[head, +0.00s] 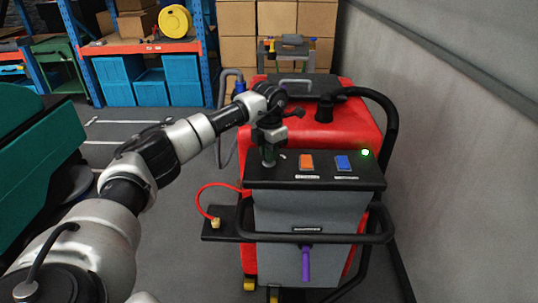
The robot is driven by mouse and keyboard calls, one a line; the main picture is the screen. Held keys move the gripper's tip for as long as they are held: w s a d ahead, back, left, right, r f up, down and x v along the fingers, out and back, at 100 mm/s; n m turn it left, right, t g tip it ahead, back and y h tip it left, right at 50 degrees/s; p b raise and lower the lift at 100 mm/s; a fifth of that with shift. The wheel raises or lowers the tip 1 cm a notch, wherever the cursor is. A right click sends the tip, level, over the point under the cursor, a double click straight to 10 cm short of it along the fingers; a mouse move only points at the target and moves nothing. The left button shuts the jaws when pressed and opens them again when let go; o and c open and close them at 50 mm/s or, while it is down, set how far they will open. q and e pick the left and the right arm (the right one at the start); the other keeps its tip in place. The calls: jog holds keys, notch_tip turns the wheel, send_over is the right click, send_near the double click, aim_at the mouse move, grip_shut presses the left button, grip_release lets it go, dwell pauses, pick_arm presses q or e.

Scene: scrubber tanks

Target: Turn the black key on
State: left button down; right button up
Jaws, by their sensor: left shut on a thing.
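My left gripper (268,157) reaches down onto the left end of the black control panel (325,173) on the red and grey scrubber machine (310,215). It is shut on the black key there. The fingers and wrist cover the key, so its turn angle cannot be read. To the right on the panel are an orange switch (306,161) and a blue switch (343,162). A green light (365,152) glows at the panel's far right. My right gripper is not in view.
A red cable (206,196) with a brass-coloured plug hangs at the machine's left. A black bar (330,238) and purple handle (306,263) are at its front. A grey wall (450,140) stands close on the right. A teal machine (40,165) is at left.

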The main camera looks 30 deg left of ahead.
pick_arm(q)
jog(key=shift+m, duration=1.1)
jog(key=shift+r, duration=0.1)
jog(key=c, duration=1.1)
grip_release()
jog(key=shift+c, duration=0.2)
jog(key=shift+b, duration=0.3)
notch_tip(320, 180, up, 10)
jog(key=shift+f+b, duration=0.25)
jog(key=shift+b, duration=0.95)
jog(key=shift+r, duration=0.6)
